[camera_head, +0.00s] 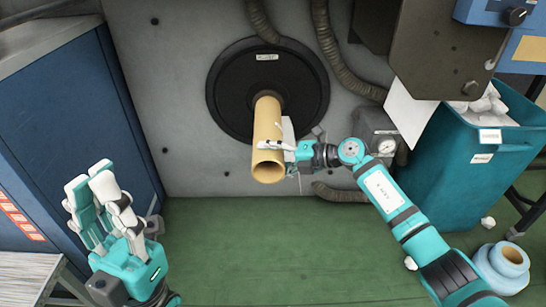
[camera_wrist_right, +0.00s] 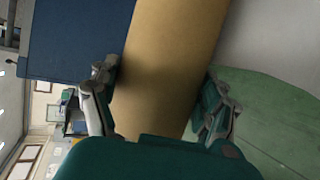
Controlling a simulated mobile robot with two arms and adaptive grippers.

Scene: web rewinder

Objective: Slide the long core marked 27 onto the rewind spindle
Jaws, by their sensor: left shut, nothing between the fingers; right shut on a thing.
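The long tan cardboard core (camera_head: 268,128) points out from the round black disc (camera_head: 240,82) on the grey machine face. Its far end is at the dark hub (camera_head: 268,95) in the disc's middle; the spindle is hidden, and I cannot tell how far the core is on it. Its near end is open and hollow. No 27 is readable. My right gripper (camera_head: 272,146) is shut on the core near its near end; in the right wrist view its fingers (camera_wrist_right: 160,84) flank the core (camera_wrist_right: 165,65). My left gripper (camera_head: 92,182) is shut and empty at lower left.
A blue cabinet (camera_head: 75,120) stands at the left. A teal bin (camera_head: 470,155) with crumpled white paper stands at the right, with a pale blue roll (camera_head: 505,265) on the floor below. Dark hoses (camera_head: 335,60) hang beside the disc. The green floor (camera_head: 270,240) in front is clear.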

